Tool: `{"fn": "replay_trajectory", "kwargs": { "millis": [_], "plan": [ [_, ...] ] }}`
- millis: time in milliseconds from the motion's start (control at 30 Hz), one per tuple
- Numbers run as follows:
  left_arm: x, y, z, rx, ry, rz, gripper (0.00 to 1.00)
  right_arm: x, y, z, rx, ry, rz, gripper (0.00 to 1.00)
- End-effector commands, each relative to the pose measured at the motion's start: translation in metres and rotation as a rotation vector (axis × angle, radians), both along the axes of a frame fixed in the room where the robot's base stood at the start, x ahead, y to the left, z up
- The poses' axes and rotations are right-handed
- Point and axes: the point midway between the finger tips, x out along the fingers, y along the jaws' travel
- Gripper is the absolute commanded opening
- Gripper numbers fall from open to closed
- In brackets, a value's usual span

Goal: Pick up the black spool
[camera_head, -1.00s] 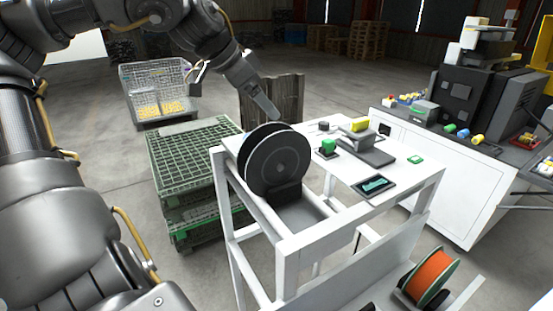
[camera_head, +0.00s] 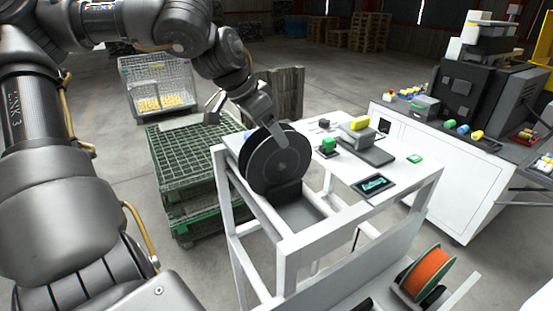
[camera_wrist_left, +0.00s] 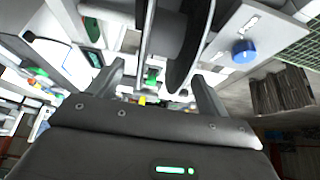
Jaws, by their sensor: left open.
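The black spool (camera_head: 272,168) stands upright on its rim in a holder at the left end of the white stand. My left gripper (camera_head: 277,134) reaches down from above at the top of the spool, with one finger in front of the near flange. In the left wrist view, the spool's dark flange and grey hub (camera_wrist_left: 172,32) sit ahead of the palm, and the open fingers (camera_wrist_left: 158,72) lie one on each side. I cannot tell whether they touch it. My right gripper is out of view.
The white stand (camera_head: 420,180) also carries a green button, a yellow-topped block and a small screen (camera_head: 374,184). An orange spool (camera_head: 428,272) sits low at the right. Green crates (camera_head: 185,165) stand close on the left; a cluttered white bench (camera_head: 440,170) is at right.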

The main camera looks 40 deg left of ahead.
Motion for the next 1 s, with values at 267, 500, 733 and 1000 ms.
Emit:
{"fn": "replay_trajectory", "kwargs": {
  "millis": [267,500,733,1000],
  "plan": [
    [0.017,-0.004,-0.021,-0.001,0.008,-0.001,0.78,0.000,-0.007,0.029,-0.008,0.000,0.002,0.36],
    [0.027,-0.006,-0.040,-0.001,0.002,-0.001,0.78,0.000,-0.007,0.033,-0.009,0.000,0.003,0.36],
    [0.027,-0.006,-0.041,0.000,0.000,0.000,0.78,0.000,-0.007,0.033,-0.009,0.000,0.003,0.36],
    [0.027,-0.006,-0.041,0.000,0.001,0.000,0.45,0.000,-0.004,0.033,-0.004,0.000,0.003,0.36]
  ]
}}
